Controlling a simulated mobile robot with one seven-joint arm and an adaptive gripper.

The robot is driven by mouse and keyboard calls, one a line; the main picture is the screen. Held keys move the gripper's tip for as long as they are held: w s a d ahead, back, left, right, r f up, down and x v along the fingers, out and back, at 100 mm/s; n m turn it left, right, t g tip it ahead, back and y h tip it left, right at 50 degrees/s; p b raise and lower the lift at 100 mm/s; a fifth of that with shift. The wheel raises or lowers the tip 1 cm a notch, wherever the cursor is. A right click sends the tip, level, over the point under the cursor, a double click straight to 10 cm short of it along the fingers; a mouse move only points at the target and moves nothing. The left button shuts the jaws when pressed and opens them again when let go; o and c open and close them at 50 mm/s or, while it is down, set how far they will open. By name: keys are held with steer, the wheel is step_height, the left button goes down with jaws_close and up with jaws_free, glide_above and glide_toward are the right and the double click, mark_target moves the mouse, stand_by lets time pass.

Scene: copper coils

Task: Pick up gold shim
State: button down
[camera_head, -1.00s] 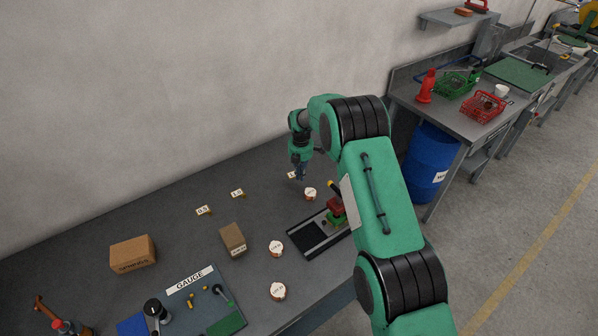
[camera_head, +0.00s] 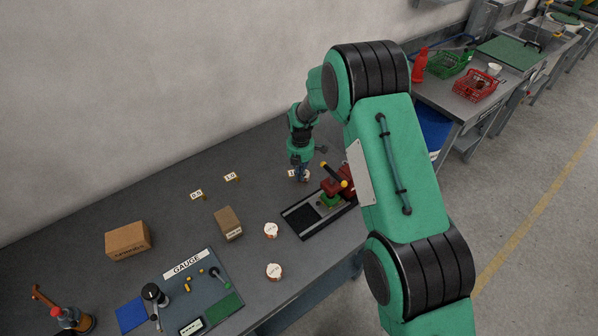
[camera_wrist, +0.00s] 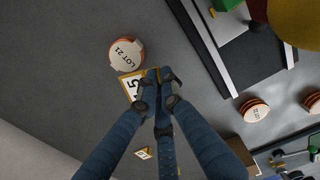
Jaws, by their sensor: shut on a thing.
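The gold shim (camera_wrist: 126,83) is a small yellow-gold piece with a white face; a "5" shows on it in the wrist view. My gripper (camera_wrist: 157,92) is shut on it at its edge, and the fingertips hide part of it. In the head view my gripper (camera_head: 299,176) is low over the bench's far right part, with a bit of the shim's white face (camera_head: 291,173) showing at its left. Two similar gold-edged pieces stand to the left, marked 0.5 (camera_head: 196,195) and 1.0 (camera_head: 231,177).
A white-topped copper coil marked LOT 21 (camera_wrist: 126,54) is right beside the shim. A black-and-grey fixture (camera_head: 300,219) with red and green parts stands close by. Two more coils (camera_head: 271,230), a small brown box (camera_head: 229,223) and a gauge board (camera_head: 205,285) are nearer.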

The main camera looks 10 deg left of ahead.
steer(key=shift+s, duration=0.15)
stand_by(0.6)
steer(key=s+a, duration=0.2)
steer(key=a, duration=0.1)
steer(key=s+a+p, duration=0.1)
steer(key=s+a, duration=0.1)
steer(key=a, duration=0.2)
steer(key=s+a+p, duration=0.1)
steer(key=s+a, duration=0.2)
steer(key=a, duration=0.1)
steer(key=shift+r, duration=0.15)
glide_above(259, 171)
steer(key=shift+f+p, duration=0.3)
steer(key=shift+f, duration=0.5)
stand_by(0.3)
steer(key=shift+f, duration=1.7)
steer(key=shift+f, duration=0.15)
